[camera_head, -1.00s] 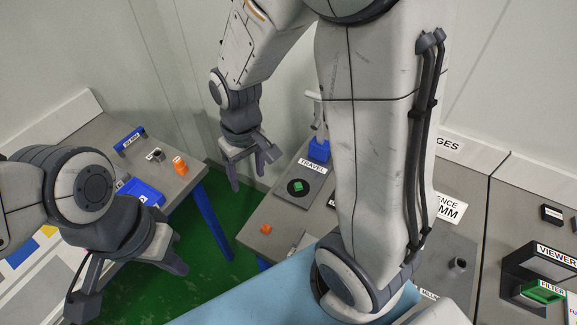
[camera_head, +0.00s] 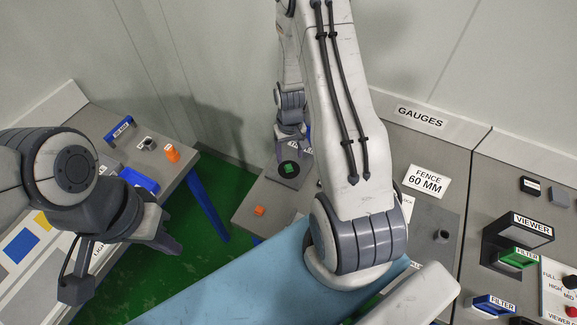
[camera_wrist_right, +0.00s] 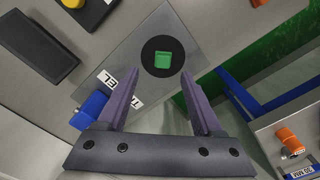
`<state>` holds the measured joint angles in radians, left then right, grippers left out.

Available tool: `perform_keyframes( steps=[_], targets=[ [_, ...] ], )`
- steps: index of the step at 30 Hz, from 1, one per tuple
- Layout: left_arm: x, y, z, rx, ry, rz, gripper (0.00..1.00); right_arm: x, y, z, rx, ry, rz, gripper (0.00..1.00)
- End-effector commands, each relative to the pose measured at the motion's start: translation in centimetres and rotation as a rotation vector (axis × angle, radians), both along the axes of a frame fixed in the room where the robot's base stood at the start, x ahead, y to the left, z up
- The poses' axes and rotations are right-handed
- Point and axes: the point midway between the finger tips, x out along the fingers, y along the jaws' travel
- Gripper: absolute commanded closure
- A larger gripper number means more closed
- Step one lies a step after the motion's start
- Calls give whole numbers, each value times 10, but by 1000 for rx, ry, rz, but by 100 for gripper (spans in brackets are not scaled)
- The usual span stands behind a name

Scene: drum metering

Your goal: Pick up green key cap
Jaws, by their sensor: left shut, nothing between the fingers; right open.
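My right gripper (camera_wrist_right: 158,78) is open and empty, apart from the cap. In the head view the right gripper (camera_head: 292,150) is small and partly behind my own arm.
A blue object (camera_wrist_right: 89,110) stands beside the right gripper's left finger, near a white label. An orange piece (camera_head: 259,211) lies on the bench near its front edge. The left bench holds an orange part (camera_head: 172,153) and a blue tray (camera_head: 140,180). Green floor separates the benches.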

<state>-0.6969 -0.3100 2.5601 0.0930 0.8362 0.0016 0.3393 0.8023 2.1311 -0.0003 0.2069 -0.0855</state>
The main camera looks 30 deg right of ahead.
Motion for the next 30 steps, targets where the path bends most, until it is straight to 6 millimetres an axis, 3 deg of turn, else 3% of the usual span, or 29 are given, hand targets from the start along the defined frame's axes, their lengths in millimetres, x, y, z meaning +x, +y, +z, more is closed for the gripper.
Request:
perform_keyframes(
  steps=[4,10,19,20,24,25,30],
  targets=[
    [0,0,15,0,0,-2,100,-4,5,-16,3,7,2,32],
    [0,0,21,0,0,-4,100,-3,5,-39,1,3,0,32],
    [0,0,20,0,0,-4,100,-3,5,-44,0,1,0,32],
    [0,0,20,0,0,-4,100,-3,5,-44,0,1,0,40],
    [0,0,20,0,0,-4,100,-3,5,-44,0,1,0,94],
    [0,0,20,0,0,-4,100,-3,5,-44,0,1,0,100],
    [0,0,20,0,0,-3,100,-3,5,-44,0,1,0,100]
  ],
)
